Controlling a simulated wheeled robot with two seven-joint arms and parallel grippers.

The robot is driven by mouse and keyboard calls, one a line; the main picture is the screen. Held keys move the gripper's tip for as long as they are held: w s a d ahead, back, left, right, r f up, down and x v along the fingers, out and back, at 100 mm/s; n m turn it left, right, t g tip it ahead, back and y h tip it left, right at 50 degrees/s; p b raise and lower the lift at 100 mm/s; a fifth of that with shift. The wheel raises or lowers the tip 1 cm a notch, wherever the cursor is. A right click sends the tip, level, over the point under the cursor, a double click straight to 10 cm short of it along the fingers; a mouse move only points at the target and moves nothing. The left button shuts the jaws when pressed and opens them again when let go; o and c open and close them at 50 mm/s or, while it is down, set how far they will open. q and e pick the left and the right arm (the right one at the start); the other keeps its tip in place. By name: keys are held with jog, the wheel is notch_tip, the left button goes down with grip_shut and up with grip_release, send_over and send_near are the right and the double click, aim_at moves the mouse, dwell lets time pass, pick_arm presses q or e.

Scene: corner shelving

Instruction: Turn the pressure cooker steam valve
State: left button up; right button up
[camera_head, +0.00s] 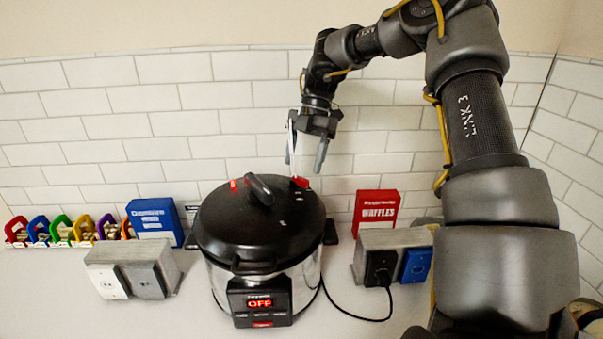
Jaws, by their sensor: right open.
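The pressure cooker (262,245) stands on the counter with its black lid on, and its front display reads OFF. A small red piece, which looks like the steam valve (300,182), sits at the back right of the lid. My right gripper (305,165) comes down from above and is open, its fingers just over the back right of the lid by the red piece. I cannot tell whether a finger touches it. A black lid handle (259,189) rises left of the gripper. My left gripper is not in view.
A red waffles box (376,208) and an outlet block (372,245) with a plugged cord stand right of the cooker. A blue box (154,220), another outlet block (128,270) and several coloured clips (62,230) are at left. A tiled wall is close behind.

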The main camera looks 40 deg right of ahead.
jog(key=p+v, duration=0.4)
jog(key=v, duration=0.3)
jog(key=shift+s, duration=0.15)
dwell(0.3)
